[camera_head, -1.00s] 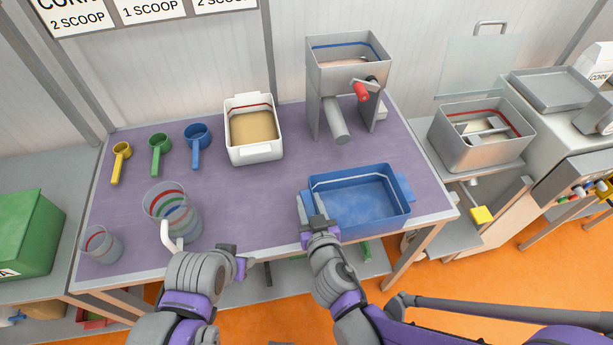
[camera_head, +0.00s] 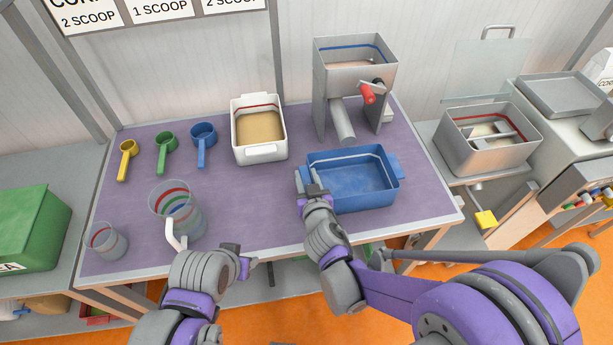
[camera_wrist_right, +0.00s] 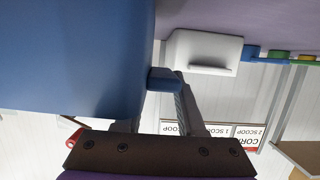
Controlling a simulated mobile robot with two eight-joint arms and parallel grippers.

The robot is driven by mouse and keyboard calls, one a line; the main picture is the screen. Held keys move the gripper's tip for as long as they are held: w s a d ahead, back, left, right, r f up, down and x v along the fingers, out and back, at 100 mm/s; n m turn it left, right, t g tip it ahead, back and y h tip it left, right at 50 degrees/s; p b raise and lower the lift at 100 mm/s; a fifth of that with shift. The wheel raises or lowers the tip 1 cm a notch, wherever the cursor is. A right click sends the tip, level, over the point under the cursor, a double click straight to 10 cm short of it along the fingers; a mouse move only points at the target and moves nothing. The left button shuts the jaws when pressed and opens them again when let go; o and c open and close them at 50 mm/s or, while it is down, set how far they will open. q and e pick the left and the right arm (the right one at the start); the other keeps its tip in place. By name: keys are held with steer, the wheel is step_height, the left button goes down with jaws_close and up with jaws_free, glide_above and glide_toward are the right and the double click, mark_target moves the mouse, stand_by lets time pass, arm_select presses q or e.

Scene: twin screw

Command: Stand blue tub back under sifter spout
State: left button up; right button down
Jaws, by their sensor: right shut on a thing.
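The blue tub (camera_head: 365,205) is upright on the purple-topped table, in front of the sifter, with its back rim close to the spout. The sifter (camera_head: 340,80) is a grey metal hopper on legs with a red-handled crank and a slanted spout (camera_head: 342,125). My right gripper (camera_head: 313,193) is shut on the tub's left handle. The right wrist view shows the tub's blue wall (camera_wrist_right: 75,60) large at left, with the handle (camera_wrist_right: 162,79) at the fingers. My left gripper (camera_head: 240,262) is at the table's front edge, holding nothing visible; its fingers are too small to judge.
A white bin of tan powder (camera_head: 258,155) stands left of the sifter. Yellow, green and blue scoops (camera_head: 203,145) lie farther left. A clear jug (camera_head: 178,215) and a clear cup (camera_head: 106,242) stand at front left. A metal box (camera_head: 487,145) is right of the table.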

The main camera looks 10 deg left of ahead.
steer(key=shift+f, duration=0.15)
steer(key=c, duration=0.5)
jaws_free()
steer(key=shift+s+r, duration=0.15)
steer(key=shift+r, duration=0.1)
steer(key=p+v, duration=0.1)
steer(key=v, duration=1.1)
steer(key=d+f+m+g+h, duration=0.25)
steer(key=d+h, duration=0.25)
steer(key=d, duration=0.9)
steer(key=s+d+g, duration=0.2)
steer(key=s, duration=0.2)
steer(key=s+d+g, duration=0.2)
steer(key=s, duration=0.2)
steer(key=s+d+m+g, duration=0.1)
steer(key=s+d+g, duration=0.1)
steer(key=s, duration=0.2)
steer(key=shift+d+f, duration=0.2)
steer(key=shift+d, duration=0.05)
